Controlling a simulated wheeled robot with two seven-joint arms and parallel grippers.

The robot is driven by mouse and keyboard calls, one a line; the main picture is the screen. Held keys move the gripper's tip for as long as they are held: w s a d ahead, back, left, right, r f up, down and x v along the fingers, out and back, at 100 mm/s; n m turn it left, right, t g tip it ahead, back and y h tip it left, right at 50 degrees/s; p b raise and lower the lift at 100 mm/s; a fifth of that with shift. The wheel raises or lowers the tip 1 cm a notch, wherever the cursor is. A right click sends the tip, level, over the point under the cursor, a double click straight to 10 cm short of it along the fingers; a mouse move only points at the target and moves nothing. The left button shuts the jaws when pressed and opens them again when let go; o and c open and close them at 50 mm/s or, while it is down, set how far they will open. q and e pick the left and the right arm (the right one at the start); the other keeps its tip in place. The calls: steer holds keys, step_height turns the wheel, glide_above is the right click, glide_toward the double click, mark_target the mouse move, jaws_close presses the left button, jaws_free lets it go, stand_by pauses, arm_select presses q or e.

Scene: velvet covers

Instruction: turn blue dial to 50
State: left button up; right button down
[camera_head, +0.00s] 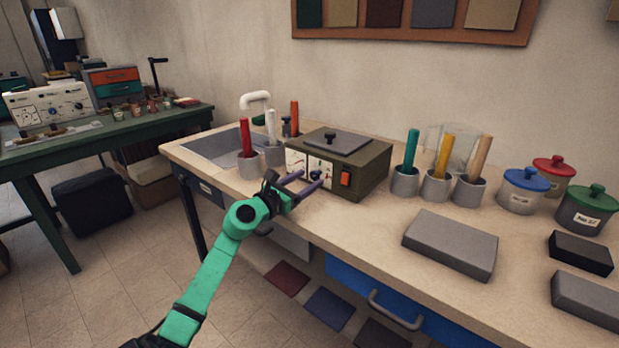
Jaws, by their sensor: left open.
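An olive-green box (375,172) with a grey lid stands on the bench, its white front panel and orange switch (346,177) facing me. A small dark blue dial (316,176) shows on the panel, partly hidden by my gripper; its pointer and scale are too small to read. My left gripper (311,178), on a green arm, is open with its two fingers reaching toward this panel. I cannot tell whether they touch the dial. My right gripper is not in view.
Grey cups with red, white, teal, yellow and tan handles (412,150) flank the box. A grey block (450,243) and lidded jars (522,188) stand to the right. A white panelled device (48,106) is on the green table at left. The bench front between box and block is clear.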

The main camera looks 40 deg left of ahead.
arm_select(q)
steer(key=shift+w, duration=0.75)
jaws_close()
steer(key=shift+r+n+p, duration=0.1)
steer(key=shift+n+p, duration=0.6)
steer(key=shift+n, duration=0.2)
steer(key=n+p, duration=0.2)
steer(key=n, duration=0.1)
steer(key=n+p, duration=0.2)
steer(key=n, duration=0.1)
steer(key=shift+n, duration=0.4)
steer(key=shift+n+p, duration=0.6)
steer(key=shift+n, duration=0.6)
